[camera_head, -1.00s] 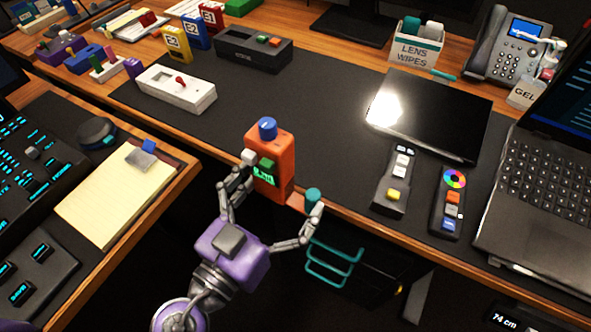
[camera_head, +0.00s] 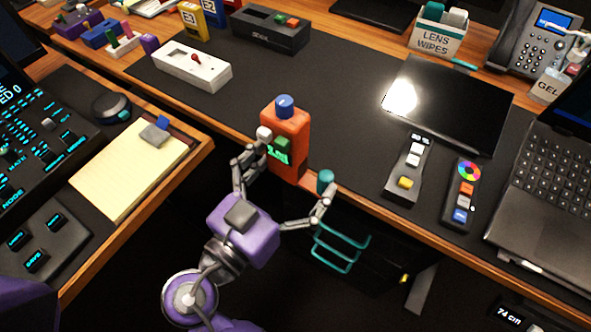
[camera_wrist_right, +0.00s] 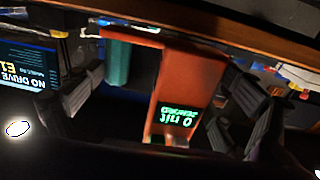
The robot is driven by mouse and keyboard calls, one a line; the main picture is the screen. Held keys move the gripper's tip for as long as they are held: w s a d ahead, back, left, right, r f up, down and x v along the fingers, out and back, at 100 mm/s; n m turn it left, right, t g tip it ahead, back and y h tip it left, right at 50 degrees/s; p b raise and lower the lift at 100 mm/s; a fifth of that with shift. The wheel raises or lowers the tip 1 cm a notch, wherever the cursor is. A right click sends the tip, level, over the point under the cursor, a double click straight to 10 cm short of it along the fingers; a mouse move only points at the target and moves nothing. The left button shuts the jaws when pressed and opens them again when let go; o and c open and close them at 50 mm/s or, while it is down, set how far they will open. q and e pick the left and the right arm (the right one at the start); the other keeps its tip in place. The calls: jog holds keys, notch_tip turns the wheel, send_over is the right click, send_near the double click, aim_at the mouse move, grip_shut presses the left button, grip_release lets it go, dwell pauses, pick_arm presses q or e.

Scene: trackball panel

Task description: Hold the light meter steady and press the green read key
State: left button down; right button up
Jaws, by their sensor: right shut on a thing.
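The light meter (camera_head: 291,133) is an orange upright box with a blue knob (camera_head: 285,103) on top. Its green key (camera_head: 282,143) sits on the front above a lit green display. A teal-ended orange piece sticks out at its lower right. My right gripper (camera_head: 288,193) is shut on the meter, its fingers spread wide: one at the left side by a white knob (camera_head: 263,133), the other at the teal end (camera_head: 325,178). The wrist view shows the meter (camera_wrist_right: 190,80) and teal cylinder (camera_wrist_right: 117,62) between the dark fingers. My left gripper is not in view.
The meter is at the front edge of the desk mat (camera_head: 330,130). A teal wire rack (camera_head: 340,247) hangs below the edge. Two small controllers (camera_head: 408,170) and a laptop (camera_head: 545,190) lie to the right. A notepad (camera_head: 125,175) is on the left desk.

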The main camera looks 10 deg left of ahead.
jog(key=shift+b+x, duration=0.6)
jog(key=shift+x, duration=7.1)
jog(key=shift+r, duration=0.15)
jog(key=o, duration=0.7)
